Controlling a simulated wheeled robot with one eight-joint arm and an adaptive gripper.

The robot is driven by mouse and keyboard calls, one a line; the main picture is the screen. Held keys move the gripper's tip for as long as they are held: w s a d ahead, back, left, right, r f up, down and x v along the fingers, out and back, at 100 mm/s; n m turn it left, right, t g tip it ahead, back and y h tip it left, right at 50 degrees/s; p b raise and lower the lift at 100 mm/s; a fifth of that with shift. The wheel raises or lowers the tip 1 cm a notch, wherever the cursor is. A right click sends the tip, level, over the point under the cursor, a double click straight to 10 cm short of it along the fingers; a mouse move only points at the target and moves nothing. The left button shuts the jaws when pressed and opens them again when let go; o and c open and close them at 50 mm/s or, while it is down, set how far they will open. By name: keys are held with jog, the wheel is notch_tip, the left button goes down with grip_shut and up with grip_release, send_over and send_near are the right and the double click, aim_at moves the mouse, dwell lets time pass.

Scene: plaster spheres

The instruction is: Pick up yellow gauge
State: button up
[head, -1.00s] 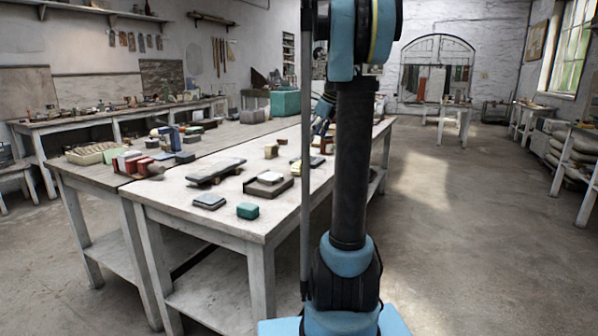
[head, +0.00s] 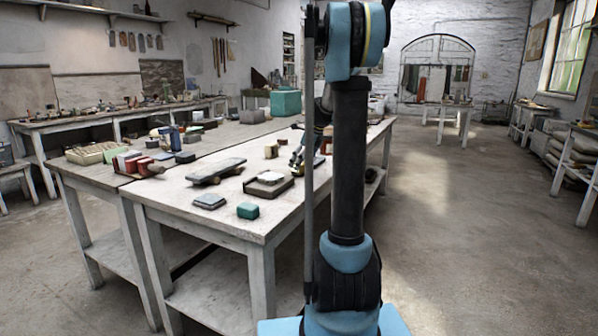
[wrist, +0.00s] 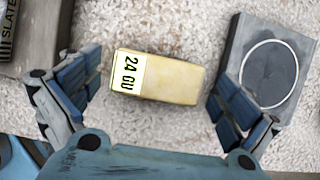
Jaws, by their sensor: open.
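The yellow gauge (wrist: 175,80) is a small pale-yellow block with a white end label reading "24 GU". In the wrist view it lies on a light, speckled surface. My gripper (wrist: 157,84) is open, with one blue finger left of the block and one right of it. Gaps show on both sides, so neither finger touches it. I cannot tell how far the fingertips are above the surface. In the head view my gripper (head: 297,160) is low over the worktable (head: 215,215), and I cannot single out the gauge there.
In the wrist view a grey block with a pale ring (wrist: 268,70) sits close to the right finger. A dark piece marked "SLATE" (wrist: 32,30) is at the upper left. The head view shows a dark tray (head: 268,187), a green block (head: 248,211) and small tan blocks (head: 271,151) nearby.

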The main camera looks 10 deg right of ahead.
jog(key=shift+x, duration=0.8)
jog(key=c, duration=1.4)
jog(key=shift+o, duration=0.2)
jog(key=shift+r, duration=0.1)
notch_tip(320, 180, up, 10)
jog(key=shift+f, duration=0.1)
